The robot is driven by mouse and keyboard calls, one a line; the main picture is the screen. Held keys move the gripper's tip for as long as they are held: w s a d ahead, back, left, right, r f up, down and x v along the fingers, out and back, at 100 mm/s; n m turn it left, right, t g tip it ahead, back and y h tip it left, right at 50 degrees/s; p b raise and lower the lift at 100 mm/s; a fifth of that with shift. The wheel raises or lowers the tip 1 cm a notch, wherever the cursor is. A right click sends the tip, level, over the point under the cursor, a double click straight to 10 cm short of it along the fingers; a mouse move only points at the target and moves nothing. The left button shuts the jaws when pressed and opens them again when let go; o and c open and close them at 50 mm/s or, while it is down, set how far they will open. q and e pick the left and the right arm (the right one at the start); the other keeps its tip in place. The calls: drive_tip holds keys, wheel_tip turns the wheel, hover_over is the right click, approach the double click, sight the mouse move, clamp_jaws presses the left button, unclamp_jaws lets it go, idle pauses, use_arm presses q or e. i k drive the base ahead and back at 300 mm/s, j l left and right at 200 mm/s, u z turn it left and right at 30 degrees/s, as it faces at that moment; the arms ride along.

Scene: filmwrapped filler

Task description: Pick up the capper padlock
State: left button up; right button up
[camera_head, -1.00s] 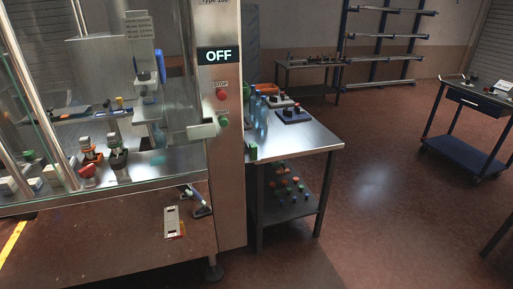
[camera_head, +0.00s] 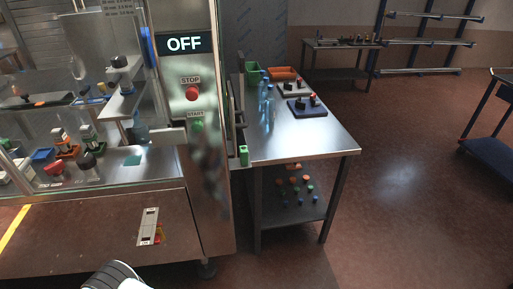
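A small red and yellow item (camera_head: 158,236) is at the lower right of a pale plate (camera_head: 147,222) on the brown lower front of the machine. It may be the padlock, but it is too small to tell its shape. A white and black rounded part of my own arm (camera_head: 112,277) shows at the bottom edge. Neither gripper shows, and nothing is seen in a hand.
The glass-fronted machine (camera_head: 185,120) fills the left, with a red stop button (camera_head: 192,93) and a green start button (camera_head: 197,125). A steel table (camera_head: 310,142) stands at its right with bottles and trays. Open floor (camera_head: 400,200) lies further right.

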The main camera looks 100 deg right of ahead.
sight(244, 152)
drive_tip(key=k+l, duration=0.3)
drive_tip(key=l, duration=0.15)
drive_tip(key=k+l, duration=0.3)
drive_tip(key=l, duration=0.15)
drive_tip(key=k+l, duration=0.65)
drive_tip(key=l, duration=0.3)
drive_tip(key=k+l, duration=0.3)
drive_tip(key=l, duration=0.15)
drive_tip(key=k+l, duration=0.3)
drive_tip(key=l, duration=0.15)
